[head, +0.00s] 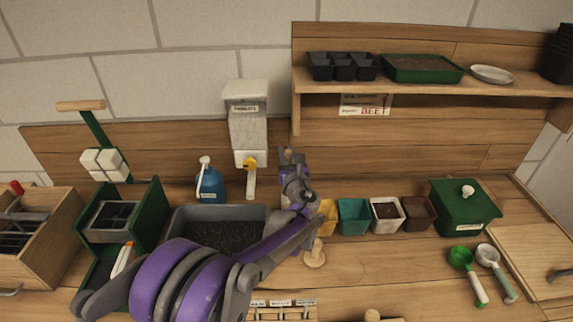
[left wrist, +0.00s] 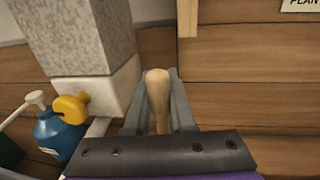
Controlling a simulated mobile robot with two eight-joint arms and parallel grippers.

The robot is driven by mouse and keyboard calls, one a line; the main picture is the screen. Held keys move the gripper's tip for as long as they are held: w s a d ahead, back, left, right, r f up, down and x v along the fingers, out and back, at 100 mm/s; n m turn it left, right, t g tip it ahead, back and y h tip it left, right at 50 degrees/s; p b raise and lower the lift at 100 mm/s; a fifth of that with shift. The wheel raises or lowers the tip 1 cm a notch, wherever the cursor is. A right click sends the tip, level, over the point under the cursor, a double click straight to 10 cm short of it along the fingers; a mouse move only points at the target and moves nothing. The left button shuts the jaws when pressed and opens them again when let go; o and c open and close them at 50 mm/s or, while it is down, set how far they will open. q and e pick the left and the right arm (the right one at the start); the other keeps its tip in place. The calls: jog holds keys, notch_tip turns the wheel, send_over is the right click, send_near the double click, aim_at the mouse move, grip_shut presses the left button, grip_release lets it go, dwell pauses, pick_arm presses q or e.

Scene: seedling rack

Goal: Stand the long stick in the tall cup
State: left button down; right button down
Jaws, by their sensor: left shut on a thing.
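My left gripper (head: 292,158) is raised over the middle of the bench, in front of the back board and right of the grey dispenser. In the left wrist view its fingers are shut on a pale wooden stick (left wrist: 158,90), whose rounded end shows between them. The rest of the stick is hidden by the gripper. A pale upright thing (head: 284,199) stands partly hidden behind my left wrist; I cannot tell whether it is the tall cup. A small wooden piece (head: 314,254) shows on the bench just below the wrist. My right gripper is not in view.
The dispenser (head: 247,120) with a yellow tap and a blue bottle (head: 210,183) are left of the gripper. A soil tray (head: 178,214) is below them. Coloured pots (head: 353,217) and a green lidded box (head: 464,209) stand right.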

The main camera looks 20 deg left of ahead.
pick_arm(q)
notch_tip(320, 180, down, 4)
dwell(0.4)
jog(key=shift+f, duration=0.15)
jog(key=c, duration=0.8)
grip_release()
jog(key=shift+o, duration=0.2)
jog(key=b+v, duration=0.2)
jog(key=v, duration=1)
